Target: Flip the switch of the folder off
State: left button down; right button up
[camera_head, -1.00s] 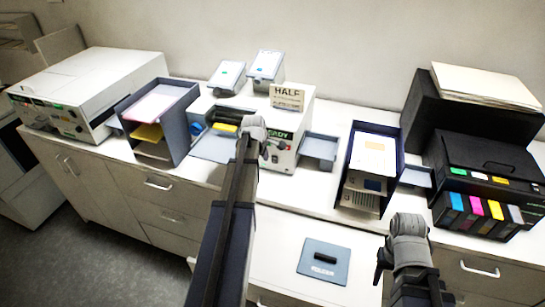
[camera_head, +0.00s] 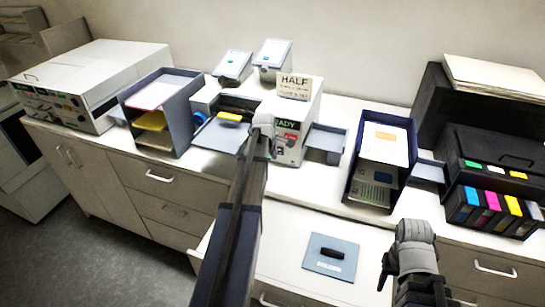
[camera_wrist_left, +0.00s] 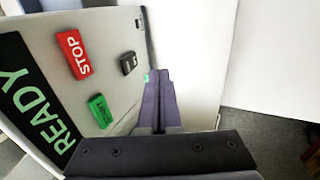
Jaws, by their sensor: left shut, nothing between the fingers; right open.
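The folder is the white machine (camera_head: 312,108) in the middle of the counter, with a HALF card on top and a READY display on its front. In the left wrist view its panel (camera_wrist_left: 112,28) has a red STOP button (camera_wrist_left: 74,54), a green button (camera_wrist_left: 100,110) and a small black switch (camera_wrist_left: 128,63). I cannot tell the switch's position. My left gripper (camera_head: 271,154) is shut and empty in front of the panel; its fingertips (camera_wrist_left: 160,76) appear just right of the switch, contact unclear. My right gripper (camera_head: 384,268) is open and empty at the lower right.
A blue-grey paper rack (camera_head: 180,118) stands left of the folder, and a dark blue rack (camera_head: 352,170) stands to its right. A black printer (camera_head: 500,172) is at far right. A grey pad (camera_head: 318,262) lies on the lower front surface.

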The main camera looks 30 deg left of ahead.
aim_at(280, 151)
pick_arm(q)
jog(key=w, duration=0.1)
jog(key=w+f, duration=0.1)
jog(key=w, duration=0.1)
jog(key=w+a+f+b, duration=0.1)
jog(key=w, duration=0.1)
jog(key=shift+a, duration=0.1)
pick_arm(e)
jog(key=shift+f, duration=0.95)
pick_arm(q)
jog(key=shift+w+a+r+g+p, duration=0.15)
jog(key=shift+w+r+g+p, duration=0.15)
jog(key=shift+w+p, duration=0.3)
jog(key=shift+s+f, duration=0.15)
pick_arm(e)
jog(key=shift+r, duration=0.65)
